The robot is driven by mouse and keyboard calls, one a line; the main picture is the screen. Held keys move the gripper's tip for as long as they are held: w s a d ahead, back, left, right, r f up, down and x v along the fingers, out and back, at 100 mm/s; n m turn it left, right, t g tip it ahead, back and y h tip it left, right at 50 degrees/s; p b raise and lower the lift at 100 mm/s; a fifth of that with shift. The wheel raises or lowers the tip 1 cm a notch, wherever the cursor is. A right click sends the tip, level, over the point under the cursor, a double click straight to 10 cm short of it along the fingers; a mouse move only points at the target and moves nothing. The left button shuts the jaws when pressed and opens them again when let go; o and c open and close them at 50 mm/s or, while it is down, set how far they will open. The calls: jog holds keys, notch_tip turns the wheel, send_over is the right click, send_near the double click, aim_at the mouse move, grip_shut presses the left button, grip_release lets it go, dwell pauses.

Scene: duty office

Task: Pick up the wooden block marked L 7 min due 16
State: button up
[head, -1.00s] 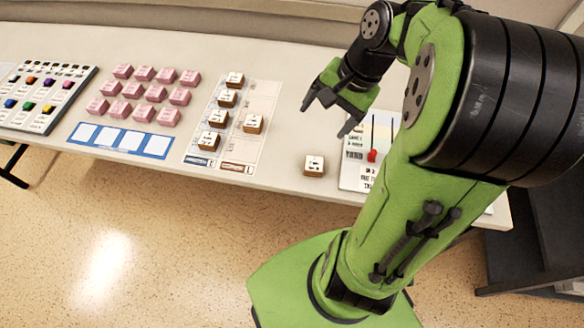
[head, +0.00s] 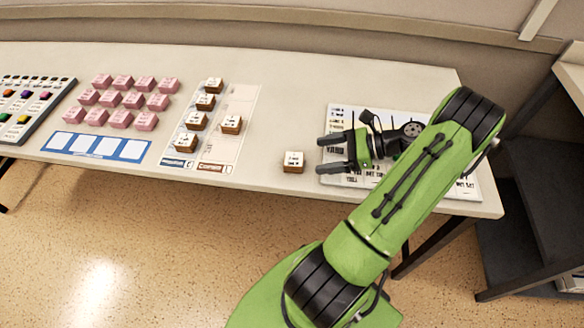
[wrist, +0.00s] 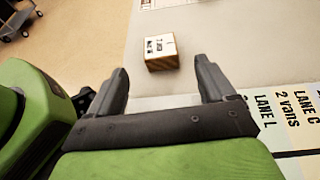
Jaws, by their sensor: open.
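A lone wooden block (head: 293,162) with a white marked top stands on the table, left of the white lane board. It also shows in the wrist view (wrist: 161,52), ahead of the fingertips and roughly between them; its small print is too blurred to read fully. My gripper (head: 325,154) is open and empty, to the right of the block and apart from it, over the board's left part. In the wrist view my gripper (wrist: 163,78) has its two fingers spread wide. Several similar wooden blocks (head: 230,125) stand on the two-column sheet; their marks are unreadable.
The lane board (head: 335,115) lies under my gripper. The two-column sheet (head: 240,95), pink blocks (head: 146,121), a blue-edged card (head: 95,147) and a board of coloured pieces (head: 30,105) lie to the left. The table (head: 285,95) is clear behind the block, whose front edge is near.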

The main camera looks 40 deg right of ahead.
aim_at(298, 159)
jog(key=b+x, duration=0.3)
jog(key=x, duration=0.4)
jog(key=shift+w+a+f, duration=0.15)
jog(key=shift+w, duration=0.1)
